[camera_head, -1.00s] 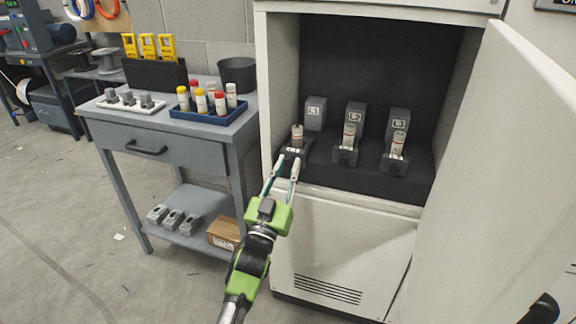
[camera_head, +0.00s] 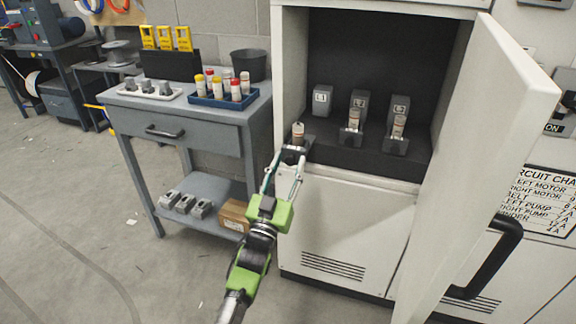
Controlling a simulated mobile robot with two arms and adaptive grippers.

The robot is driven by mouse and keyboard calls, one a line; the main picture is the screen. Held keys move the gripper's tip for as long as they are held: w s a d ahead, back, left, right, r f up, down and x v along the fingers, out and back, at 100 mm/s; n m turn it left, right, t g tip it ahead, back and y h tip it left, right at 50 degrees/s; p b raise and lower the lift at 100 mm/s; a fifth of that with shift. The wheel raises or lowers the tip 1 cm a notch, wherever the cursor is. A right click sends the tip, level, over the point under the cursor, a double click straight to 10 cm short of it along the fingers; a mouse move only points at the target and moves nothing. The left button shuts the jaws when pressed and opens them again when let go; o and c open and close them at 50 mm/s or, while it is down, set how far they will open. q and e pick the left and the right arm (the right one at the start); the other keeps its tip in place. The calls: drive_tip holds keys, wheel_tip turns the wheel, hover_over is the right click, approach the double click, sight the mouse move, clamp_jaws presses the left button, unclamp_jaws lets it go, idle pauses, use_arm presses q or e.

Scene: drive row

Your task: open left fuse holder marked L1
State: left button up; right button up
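The left fuse holder marked L1 (camera_head: 322,100) is a grey block at the left inside the open cabinet. Its dark carrier (camera_head: 292,152) is tilted out at the front-left edge, with a pale-banded fuse (camera_head: 298,134) upright in it. My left gripper (camera_head: 289,157) is just below and in front of this carrier. Its two fingers are spread, with the tips close to the carrier; I cannot tell whether they touch it. My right gripper is not in view.
Two other holders (camera_head: 359,103) (camera_head: 400,107) stand to the right, also with carriers out and fuses in them. The cabinet door (camera_head: 490,130) stands open at the right. A grey workbench (camera_head: 185,128) with a blue fuse tray (camera_head: 222,101) stands at the left.

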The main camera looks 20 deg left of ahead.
use_arm(q)
drive_tip(key=shift+s+f, duration=0.1)
drive_tip(key=shift+s+f, duration=0.15)
drive_tip(key=shift+s, duration=0.1)
drive_tip(key=v, duration=1.1)
drive_tip(key=shift+s, duration=0.15)
